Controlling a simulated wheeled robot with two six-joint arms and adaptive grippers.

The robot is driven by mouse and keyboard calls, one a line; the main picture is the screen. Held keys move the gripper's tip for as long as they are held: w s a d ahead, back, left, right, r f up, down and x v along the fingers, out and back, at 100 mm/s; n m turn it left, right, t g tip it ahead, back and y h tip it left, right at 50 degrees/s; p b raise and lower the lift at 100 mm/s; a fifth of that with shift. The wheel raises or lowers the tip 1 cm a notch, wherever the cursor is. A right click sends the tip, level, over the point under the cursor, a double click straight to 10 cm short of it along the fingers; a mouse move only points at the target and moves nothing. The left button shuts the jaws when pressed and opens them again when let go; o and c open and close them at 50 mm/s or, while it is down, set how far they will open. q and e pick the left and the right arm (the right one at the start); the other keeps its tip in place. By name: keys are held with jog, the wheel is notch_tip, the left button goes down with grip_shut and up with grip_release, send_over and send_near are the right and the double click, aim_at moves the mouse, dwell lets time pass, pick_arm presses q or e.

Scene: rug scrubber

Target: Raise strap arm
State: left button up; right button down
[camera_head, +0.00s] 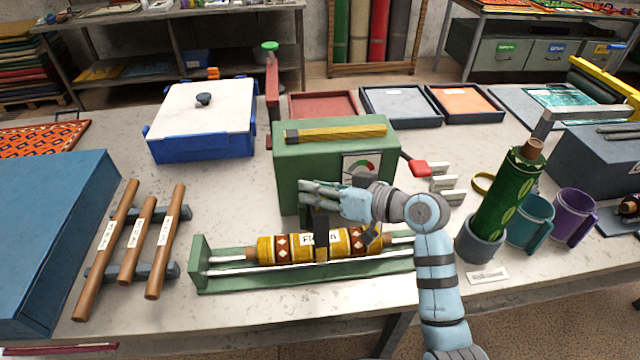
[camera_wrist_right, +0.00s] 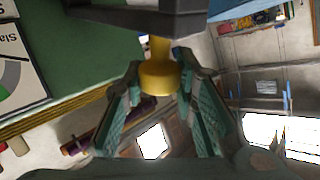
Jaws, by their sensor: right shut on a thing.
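A dark grey strap arm (camera_head: 321,222) stands in front of the green machine (camera_head: 290,165), with its lower part over a patterned roll (camera_head: 275,247) on a green cradle. In the right wrist view a dark grey bar (camera_wrist_right: 190,18) crosses the top, with a yellow knob (camera_wrist_right: 157,78) on it. My right gripper (camera_head: 318,190) is at the upper end of the strap arm, against the machine's front. The wrist view shows its teal fingers (camera_wrist_right: 158,62) on both sides of the knob, shut on it. My left gripper is not in view.
A red lever handle (camera_head: 418,168) sticks out at the machine's right. Wooden rollers (camera_head: 150,240) lie at the left beside a blue box (camera_head: 50,235). A lidded blue bin (camera_head: 203,150) stands behind.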

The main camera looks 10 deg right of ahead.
jog(key=shift+w+r, duration=0.5)
jog(key=shift+w+r+p, duration=0.25)
jog(key=shift+w+p, duration=0.2)
jog(key=shift+w, duration=0.3)
jog(key=c, duration=1.3)
grip_release()
jog(key=shift+w+f, duration=0.1)
jog(key=shift+d, duration=0.1)
jog(key=v, duration=1.2)
jog(key=shift+w, duration=0.1)
